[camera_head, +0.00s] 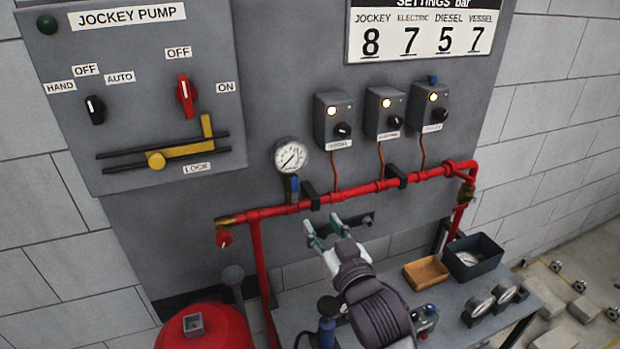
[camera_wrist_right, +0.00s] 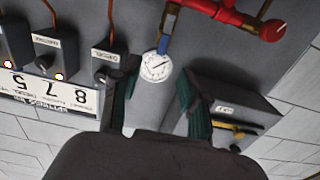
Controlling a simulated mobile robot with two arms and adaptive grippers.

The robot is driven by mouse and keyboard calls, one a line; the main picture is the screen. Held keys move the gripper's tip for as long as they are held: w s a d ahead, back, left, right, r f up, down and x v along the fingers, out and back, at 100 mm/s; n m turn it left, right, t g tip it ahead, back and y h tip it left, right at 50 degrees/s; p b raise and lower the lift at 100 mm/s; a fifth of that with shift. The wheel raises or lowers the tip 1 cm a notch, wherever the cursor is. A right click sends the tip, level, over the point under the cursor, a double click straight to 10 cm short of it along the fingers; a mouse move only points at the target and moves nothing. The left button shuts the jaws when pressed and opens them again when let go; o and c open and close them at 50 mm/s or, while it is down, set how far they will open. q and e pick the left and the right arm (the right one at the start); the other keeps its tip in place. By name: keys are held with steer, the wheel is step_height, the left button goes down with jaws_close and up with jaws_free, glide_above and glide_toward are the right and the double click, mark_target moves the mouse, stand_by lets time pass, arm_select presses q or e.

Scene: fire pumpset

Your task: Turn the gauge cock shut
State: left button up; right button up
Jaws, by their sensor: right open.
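The gauge cock has a small blue lever (camera_head: 294,188) on the stem between the white dial gauge (camera_head: 290,156) and the red pipe (camera_head: 345,194). The lever stands upright, along the stem. My right gripper (camera_head: 322,228) is open and empty, below and to the right of the cock in the head view, apart from it. In the right wrist view, which is upside down, the gauge (camera_wrist_right: 156,67) shows between the open fingers and the blue lever (camera_wrist_right: 164,43) lies just beyond it. My left gripper is not in view.
Three pressure switch boxes (camera_head: 332,120) stand right of the gauge, with thin red tubes to the pipe. Black pipe clamps (camera_head: 311,195) stick out nearby. A red valve knob (camera_head: 223,238) is at the pipe's left end. A wooden tray (camera_head: 426,272) and dark bin (camera_head: 473,258) sit on the bench.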

mark_target(295, 185)
steer(key=p+x, duration=0.1)
steer(key=x, duration=0.3)
steer(key=p+x, duration=0.1)
steer(key=x, duration=0.3)
steer(key=r+p+x, duration=0.1)
steer(key=x, duration=0.3)
steer(key=shift+w+a+p, duration=0.1)
steer(key=shift+a+p, duration=0.25)
steer(key=shift+a, duration=0.05)
steer(key=shift+w+a+f, duration=0.15)
steer(key=shift+w, duration=0.45)
jaws_close()
